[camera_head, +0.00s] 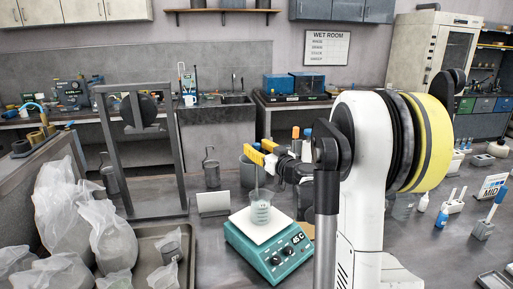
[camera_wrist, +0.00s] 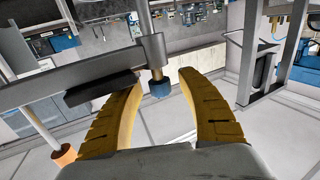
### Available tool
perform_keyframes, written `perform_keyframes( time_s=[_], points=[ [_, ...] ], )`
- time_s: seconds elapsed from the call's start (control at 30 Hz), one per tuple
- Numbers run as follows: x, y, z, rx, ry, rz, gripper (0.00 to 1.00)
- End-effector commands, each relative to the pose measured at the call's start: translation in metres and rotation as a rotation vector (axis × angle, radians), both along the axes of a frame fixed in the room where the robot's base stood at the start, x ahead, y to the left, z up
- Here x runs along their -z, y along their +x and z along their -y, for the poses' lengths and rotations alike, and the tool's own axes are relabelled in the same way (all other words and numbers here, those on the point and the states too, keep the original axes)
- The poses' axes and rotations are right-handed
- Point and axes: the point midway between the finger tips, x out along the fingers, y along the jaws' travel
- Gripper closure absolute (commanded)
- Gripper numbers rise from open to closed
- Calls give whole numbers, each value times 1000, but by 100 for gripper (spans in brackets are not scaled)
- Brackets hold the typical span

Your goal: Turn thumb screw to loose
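My gripper (camera_head: 256,157) has yellow fingers and is above the beaker on the hotplate in the head view. In the wrist view my gripper (camera_wrist: 161,79) is open, its fingertips apart on either side of a blue-ended rod (camera_wrist: 158,87). This rod passes through the end of a grey clamp bar (camera_wrist: 100,66), which crosses in front of the left finger. A black block (camera_wrist: 102,89) sits along the bar. I cannot tell for sure which part is the thumb screw, or whether the fingers touch anything.
A teal hotplate (camera_head: 268,250) carries a beaker (camera_head: 261,211) below my gripper. An orange-ended rod (camera_wrist: 63,155) is left of the fingers in the wrist view. A dark frame (camera_head: 181,150) stands left on the bench, behind bagged samples (camera_head: 110,235). A small white card (camera_head: 213,203) is near the hotplate.

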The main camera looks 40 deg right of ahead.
Motion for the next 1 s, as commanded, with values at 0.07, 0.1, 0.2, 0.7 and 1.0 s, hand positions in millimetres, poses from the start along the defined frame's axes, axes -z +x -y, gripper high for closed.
perform_keyframes(
  time_s=[0.07, 0.1, 0.2, 0.7, 1.0],
  points=[
    [0, 0, 0, 0, 0, 0, 54],
    [0, 0, 0, 0, 0, 0, 54],
    [0, -7, 0, 1, 0, 0, 54],
    [0, -104, -7, 3, 0, 0, 54],
    [0, -120, -10, 0, 0, 0, 54]
  ],
)
